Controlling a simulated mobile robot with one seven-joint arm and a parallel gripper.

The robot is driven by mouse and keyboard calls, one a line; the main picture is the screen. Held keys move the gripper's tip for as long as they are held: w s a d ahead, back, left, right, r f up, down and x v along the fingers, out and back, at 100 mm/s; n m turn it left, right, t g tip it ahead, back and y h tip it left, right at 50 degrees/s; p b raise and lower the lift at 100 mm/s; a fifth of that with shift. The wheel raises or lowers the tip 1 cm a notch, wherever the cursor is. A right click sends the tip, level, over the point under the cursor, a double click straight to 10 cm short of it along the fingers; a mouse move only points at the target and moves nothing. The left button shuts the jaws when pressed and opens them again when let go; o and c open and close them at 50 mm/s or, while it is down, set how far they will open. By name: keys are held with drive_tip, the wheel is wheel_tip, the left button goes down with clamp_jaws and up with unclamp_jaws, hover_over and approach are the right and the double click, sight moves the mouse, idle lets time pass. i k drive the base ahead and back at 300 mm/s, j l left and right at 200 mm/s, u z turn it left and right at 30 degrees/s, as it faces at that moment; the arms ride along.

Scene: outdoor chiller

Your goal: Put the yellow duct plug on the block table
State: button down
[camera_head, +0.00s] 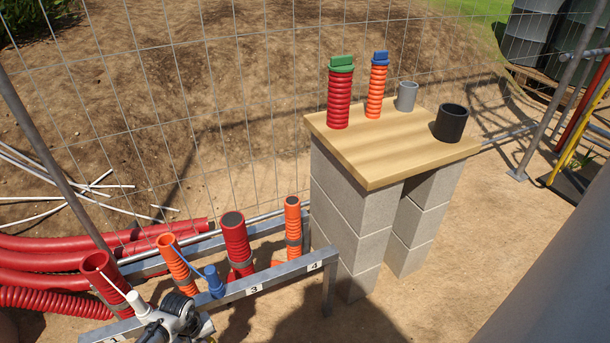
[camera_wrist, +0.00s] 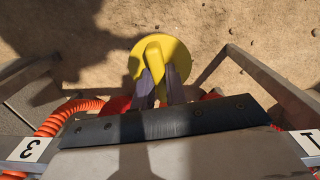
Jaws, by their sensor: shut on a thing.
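The yellow duct plug (camera_wrist: 176,54) is in the wrist view, a round disc with a raised grip bar. My gripper (camera_wrist: 160,88) is shut on that bar, with one grey finger on each side. The block table (camera_head: 350,157) stands right of the rack, with a wooden top on grey blocks. Its front and middle top are bare.
On the table stand a red duct with a green plug (camera_head: 340,95), an orange duct with a blue plug (camera_head: 377,88), a grey cup (camera_head: 406,96) and a black cup (camera_head: 450,122). The numbered rack (camera_head: 285,272) holds red and orange ducts. A wire fence (camera_head: 240,120) runs behind.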

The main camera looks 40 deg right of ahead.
sight(387, 147)
drive_tip(key=j+z, duration=0.2)
drive_tip(key=z, duration=0.2)
drive_tip(key=i+j+z, duration=0.1)
drive_tip(key=j+z, duration=0.15)
drive_tip(key=z, duration=0.15)
drive_tip(key=j+z, duration=0.25)
drive_tip(key=z, duration=0.15)
drive_tip(key=j+z, duration=0.2)
drive_tip(key=z, duration=0.2)
